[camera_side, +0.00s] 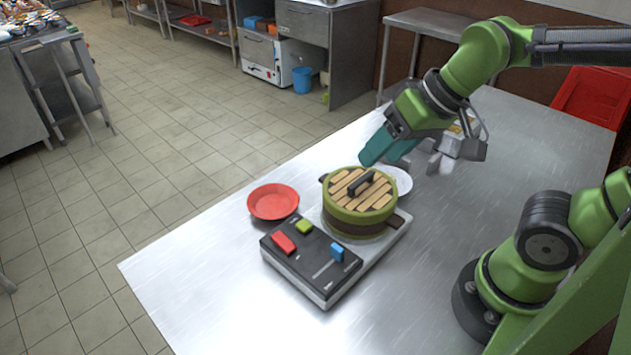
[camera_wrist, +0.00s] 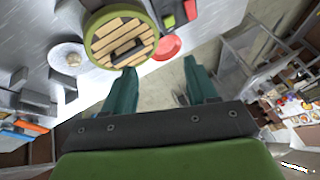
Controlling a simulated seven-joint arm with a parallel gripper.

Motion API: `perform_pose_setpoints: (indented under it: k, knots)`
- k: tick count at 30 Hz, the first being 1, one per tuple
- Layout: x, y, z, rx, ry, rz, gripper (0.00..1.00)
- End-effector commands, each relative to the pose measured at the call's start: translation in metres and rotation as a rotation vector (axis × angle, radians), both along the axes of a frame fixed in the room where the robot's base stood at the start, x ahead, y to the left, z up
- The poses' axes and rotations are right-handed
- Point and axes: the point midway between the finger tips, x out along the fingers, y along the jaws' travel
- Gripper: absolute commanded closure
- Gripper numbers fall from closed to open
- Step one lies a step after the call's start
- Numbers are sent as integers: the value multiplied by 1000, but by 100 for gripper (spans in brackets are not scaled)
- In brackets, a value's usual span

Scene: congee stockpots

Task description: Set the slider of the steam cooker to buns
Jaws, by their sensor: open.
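The steam cooker has a green round pot (camera_side: 358,203) with a slatted wooden lid and a black control panel (camera_side: 305,275). The panel carries a blue slider (camera_side: 337,252), a red switch (camera_side: 284,243) and a green button (camera_side: 304,227). The slider sits at the end of its slot nearer the pot; no position label is readable. My gripper (camera_side: 382,158) is open and empty, above and behind the pot, apart from the slider. In the wrist view, the pot (camera_wrist: 98,18) lies beyond the teal fingers; the blue slider is not visible there.
A red bowl (camera_side: 273,201) stands left of the cooker. A white plate (camera_side: 403,181) is partly hidden behind the pot. Grey items and a yellow-topped object (camera_side: 458,130) stand further back. The table's front left is clear.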

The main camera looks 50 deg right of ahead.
Motion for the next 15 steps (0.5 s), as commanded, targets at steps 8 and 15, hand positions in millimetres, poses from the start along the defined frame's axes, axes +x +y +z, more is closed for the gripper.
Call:
perform_pose_setpoints:
  k: [8,15]
  knots:
    - [20,74,-11,-183,323,248,62]
    - [23,84,1,-274,447,221,62]
